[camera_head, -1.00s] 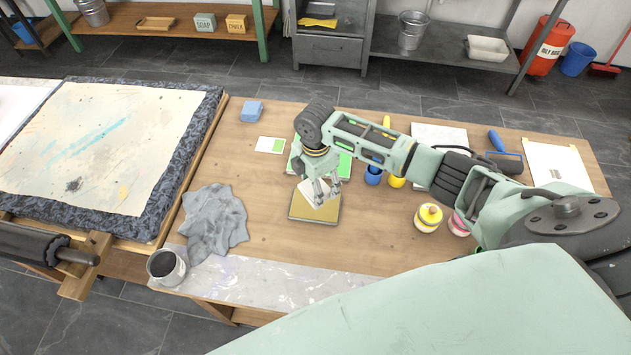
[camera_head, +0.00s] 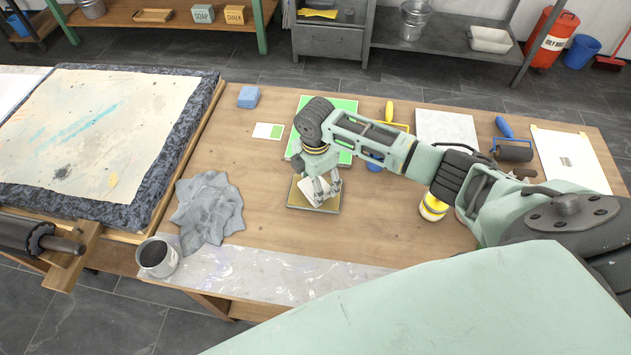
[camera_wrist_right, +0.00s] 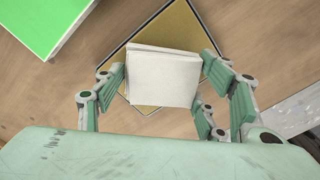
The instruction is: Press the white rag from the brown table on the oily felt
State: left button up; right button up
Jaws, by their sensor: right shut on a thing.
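The white rag (camera_wrist_right: 162,77) is a folded pad, held between the fingers of my right gripper (camera_wrist_right: 165,82) in the right wrist view. In the head view the right gripper (camera_head: 322,190) is shut on the rag (camera_head: 313,190) over the felt (camera_head: 299,201), a square olive-yellow pad on the brown table (camera_head: 262,225). The felt also shows around and behind the rag in the right wrist view (camera_wrist_right: 183,30). The rag appears to be at or just above the felt; I cannot tell if they touch. My left gripper is not in view.
A grey crumpled cloth (camera_head: 208,212) and a dark-filled cup (camera_head: 157,257) are to the left. A green-bordered sheet (camera_head: 343,156) lies behind the felt. A yellow-lidded jar (camera_head: 433,207) stands right, under my arm. Bare tabletop lies between cloth and felt.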

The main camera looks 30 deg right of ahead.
jog(key=shift+f, duration=0.5)
dwell(0.8)
jog(key=shift+s+f, duration=0.1)
dwell(1.4)
notch_tip(320, 180, up, 7)
jog(key=p, duration=0.7)
dwell(0.5)
dwell(0.3)
